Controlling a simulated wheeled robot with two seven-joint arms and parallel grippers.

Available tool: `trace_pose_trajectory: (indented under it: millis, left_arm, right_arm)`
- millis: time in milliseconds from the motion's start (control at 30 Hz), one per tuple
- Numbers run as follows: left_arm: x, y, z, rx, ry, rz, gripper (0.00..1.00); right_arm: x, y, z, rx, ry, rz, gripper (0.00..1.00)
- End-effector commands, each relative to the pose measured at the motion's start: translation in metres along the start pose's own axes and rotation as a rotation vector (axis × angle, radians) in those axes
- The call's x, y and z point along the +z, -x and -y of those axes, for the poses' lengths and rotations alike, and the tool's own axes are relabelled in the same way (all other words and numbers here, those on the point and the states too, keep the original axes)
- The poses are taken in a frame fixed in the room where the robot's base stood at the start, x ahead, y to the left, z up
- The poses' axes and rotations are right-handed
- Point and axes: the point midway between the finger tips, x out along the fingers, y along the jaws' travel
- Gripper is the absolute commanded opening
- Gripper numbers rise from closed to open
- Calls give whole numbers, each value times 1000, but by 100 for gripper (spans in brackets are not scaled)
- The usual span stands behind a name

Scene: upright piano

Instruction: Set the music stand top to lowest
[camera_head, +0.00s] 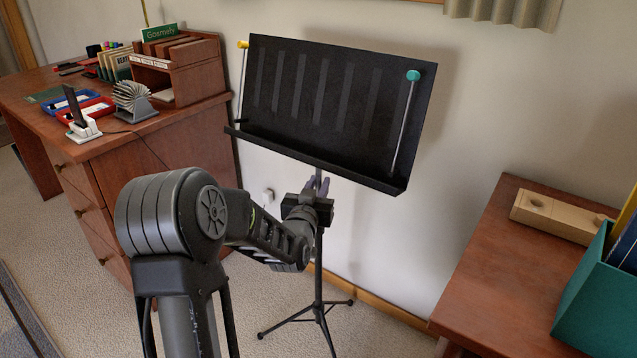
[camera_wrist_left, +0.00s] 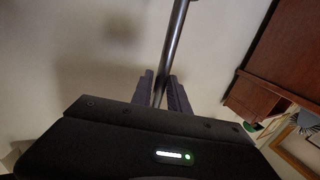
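The black music stand stands upright in the middle of the head view. Its tilted desk top (camera_head: 318,98) has a ledge along its lower edge, a yellow-tipped clip at left and a teal-tipped clip at right. A thin pole (camera_head: 319,262) runs down to a tripod base. My left gripper (camera_head: 318,184) is just below the desk, with its fingers on both sides of the pole, close together and apparently closed on it. The left wrist view shows the pole (camera_wrist_left: 176,35) passing between the fingers (camera_wrist_left: 161,92). My right gripper is in neither view.
A wooden desk (camera_head: 100,145) with a wooden organizer (camera_head: 190,68), red and blue trays and other items stands at left. At right is a wooden table (camera_head: 485,255) with a pale wooden block (camera_head: 553,217) and a teal box (camera_head: 592,300). A wall is behind the stand.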

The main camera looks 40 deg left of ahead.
Motion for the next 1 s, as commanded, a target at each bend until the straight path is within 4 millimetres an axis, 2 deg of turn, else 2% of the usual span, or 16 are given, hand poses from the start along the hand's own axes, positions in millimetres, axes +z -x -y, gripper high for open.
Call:
trace_pose_trajectory:
  millis: [167,400,533,1000]
  left_arm:
    - [-3,0,0,0,0,-7,35]
    - [-5,0,0,0,0,-11,35]
    - [-5,6,0,0,0,-10,35]
    - [-4,72,0,0,1,-9,35]
  right_arm:
    - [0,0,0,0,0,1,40]
    - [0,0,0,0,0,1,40]
    - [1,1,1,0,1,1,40]
    - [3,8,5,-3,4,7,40]
